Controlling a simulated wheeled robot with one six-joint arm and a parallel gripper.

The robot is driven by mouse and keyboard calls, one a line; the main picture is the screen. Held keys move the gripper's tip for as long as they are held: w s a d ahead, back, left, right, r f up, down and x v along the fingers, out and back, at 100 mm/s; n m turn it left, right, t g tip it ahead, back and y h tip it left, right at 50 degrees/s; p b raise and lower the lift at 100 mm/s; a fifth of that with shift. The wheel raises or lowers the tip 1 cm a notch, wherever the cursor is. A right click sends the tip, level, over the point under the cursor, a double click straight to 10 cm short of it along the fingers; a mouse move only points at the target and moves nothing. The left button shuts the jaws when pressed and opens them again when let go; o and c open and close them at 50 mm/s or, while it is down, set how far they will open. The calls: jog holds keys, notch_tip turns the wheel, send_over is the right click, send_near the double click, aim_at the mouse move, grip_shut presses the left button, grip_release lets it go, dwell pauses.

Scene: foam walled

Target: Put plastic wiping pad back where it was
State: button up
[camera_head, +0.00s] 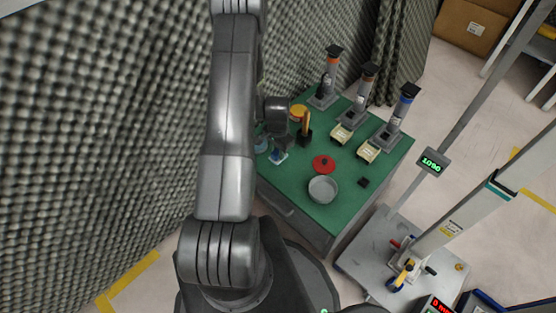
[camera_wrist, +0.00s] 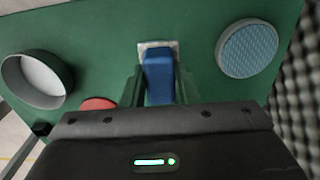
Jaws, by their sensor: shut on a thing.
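A blue block with a pale, square base, which looks like the plastic wiping pad (camera_wrist: 158,78), is between the fingers of my gripper (camera_wrist: 160,88) in the wrist view. The gripper is shut on the blue part, and the pale base sticks out beyond the fingers. In the head view the pad (camera_head: 278,156) shows at the left side of the green table, below my wrist. I cannot tell whether its base touches the table top. The fingertips are hard to make out in the head view.
A round, blue-textured disc (camera_wrist: 247,49) lies close to the pad on the green table (camera_head: 297,205). A grey round bowl (camera_head: 322,189), red lid (camera_head: 323,165) and small black block (camera_head: 363,182) stand nearer. Several upright devices (camera_head: 393,118) line the back. A foam wall (camera_head: 100,130) rises left.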

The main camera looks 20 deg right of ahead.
aim_at(278, 157)
jog(key=shift+f+b, duration=0.35)
jog(key=shift+f, duration=1.75)
jog(key=shift+f, duration=0.1)
jog(key=o, duration=0.9)
jog(key=shift+c, duration=0.2)
notch_tip(278, 157, up, 12)
jog(key=shift+r+p, duration=0.1)
jog(key=shift+p, duration=1.05)
